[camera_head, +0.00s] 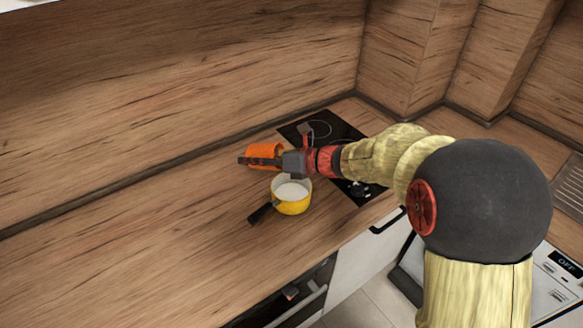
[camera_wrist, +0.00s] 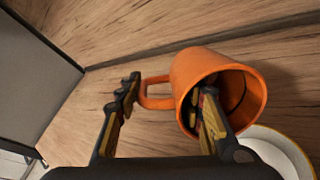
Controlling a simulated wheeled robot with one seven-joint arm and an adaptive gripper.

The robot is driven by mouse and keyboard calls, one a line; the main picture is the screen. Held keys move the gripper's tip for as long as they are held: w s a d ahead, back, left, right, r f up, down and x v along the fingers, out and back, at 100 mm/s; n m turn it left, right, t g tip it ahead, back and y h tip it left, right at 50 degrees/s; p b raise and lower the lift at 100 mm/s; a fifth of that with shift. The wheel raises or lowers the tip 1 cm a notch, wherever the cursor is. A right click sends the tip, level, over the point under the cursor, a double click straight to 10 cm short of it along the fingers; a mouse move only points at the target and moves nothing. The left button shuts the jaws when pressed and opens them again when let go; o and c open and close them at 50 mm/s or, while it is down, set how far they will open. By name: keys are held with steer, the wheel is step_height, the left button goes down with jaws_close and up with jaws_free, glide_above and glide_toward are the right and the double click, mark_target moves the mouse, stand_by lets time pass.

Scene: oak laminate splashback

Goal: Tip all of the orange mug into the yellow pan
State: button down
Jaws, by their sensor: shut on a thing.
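The orange mug (camera_head: 266,149) is held beside the yellow pan, on its far left side in the head view. In the wrist view the mug (camera_wrist: 195,72) is tilted, its mouth facing the lower right. My gripper (camera_head: 257,161) is shut on the mug's handle side. In the wrist view one finger of my gripper (camera_wrist: 168,98) reaches inside the mouth and the other is outside by the handle. No contents show in the visible part of the mug's inside.
A black hob (camera_head: 343,131) lies behind and right of the pan. The pan's black handle (camera_head: 262,212) points to the front left. The wooden counter (camera_head: 150,235) is clear to the left. A wooden splashback (camera_head: 180,90) rises behind the mug.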

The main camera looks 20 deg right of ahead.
steer(key=h+p, duration=0.1)
steer(key=p, duration=0.1)
steer(key=a+f+g+h+p, duration=0.1)
steer(key=p, duration=0.2)
steer(key=shift+w+f+g, duration=0.2)
steer(key=shift+w+g, duration=0.1)
steer(key=shift+w, duration=0.05)
steer(key=p, duration=0.2)
steer(key=shift+h+p, duration=0.3)
steer(key=shift+p, duration=0.1)
steer(key=p, duration=0.3)
steer(key=f+g+h+p, duration=0.1)
steer(key=p, duration=0.2)
steer(key=shift+w+a+f+g, duration=0.15)
steer(key=shift+a+f+g, duration=0.05)
steer(key=shift+g, duration=0.1)
steer(key=shift+f+h+p, duration=0.1)
steer(key=shift+h+p, duration=0.3)
steer(key=f+p, duration=0.1)
steer(key=p, duration=0.3)
steer(key=shift+w+a+g+h, duration=0.1)
steer(key=shift+a+g+h, duration=0.05)
steer(key=shift+g+h, duration=0.25)
steer(key=p, duration=0.2)
steer(key=shift+f+h+p, duration=0.2)
steer(key=shift+h+p, duration=0.1)
steer(key=shift+p, duration=0.05)
steer(key=shift+w+a+f+g+p, duration=0.15)
steer(key=shift+g+p, duration=0.25)
steer(key=shift+p, duration=0.5)
